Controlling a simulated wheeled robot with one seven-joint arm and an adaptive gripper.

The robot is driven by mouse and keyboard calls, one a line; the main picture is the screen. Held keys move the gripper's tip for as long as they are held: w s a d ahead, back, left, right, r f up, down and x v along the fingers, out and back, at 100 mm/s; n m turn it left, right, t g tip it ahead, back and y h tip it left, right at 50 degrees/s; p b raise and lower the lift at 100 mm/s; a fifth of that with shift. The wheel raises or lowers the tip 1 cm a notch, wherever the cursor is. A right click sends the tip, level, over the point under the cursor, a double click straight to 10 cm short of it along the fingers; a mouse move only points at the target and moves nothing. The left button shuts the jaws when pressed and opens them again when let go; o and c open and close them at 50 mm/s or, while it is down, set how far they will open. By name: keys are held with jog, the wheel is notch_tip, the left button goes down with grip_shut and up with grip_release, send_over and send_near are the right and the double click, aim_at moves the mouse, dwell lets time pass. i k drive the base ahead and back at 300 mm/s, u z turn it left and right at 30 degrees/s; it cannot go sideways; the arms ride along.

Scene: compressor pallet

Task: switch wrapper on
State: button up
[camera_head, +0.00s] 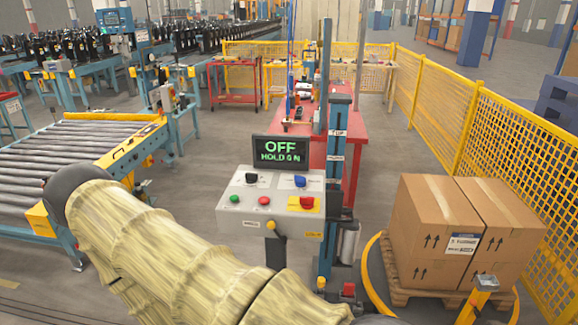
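The wrapper's grey control box (268,203) stands in the middle of the head view. Its dark display (280,151) reads "OFF" and "HOLD" in green, with a partly legible last word. The box carries a black rotary knob (251,179), a blue knob (299,181), a green button (235,199), a red button (264,201) and a red switch on a yellow plate (306,203). A yellow knob (271,225) sits on its front edge. My arm, in a yellowish cover, crosses the lower left in front of the box. My gripper is not visible.
Two cardboard boxes (437,232) stand on a wooden pallet (398,287) at right, with a yellow ring around it. The wrapper mast (336,160) rises just right of the control box. A roller conveyor (62,160) lies at left. Yellow mesh fencing (505,139) closes the right side.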

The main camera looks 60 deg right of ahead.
aim_at(306, 204)
jog(key=z, duration=0.75)
jog(key=i, duration=0.9)
jog(key=z, duration=1.2)
jog(key=i, duration=0.3)
jog(key=u, duration=0.85)
jog(key=k, duration=0.95)
jog(key=z, duration=0.5)
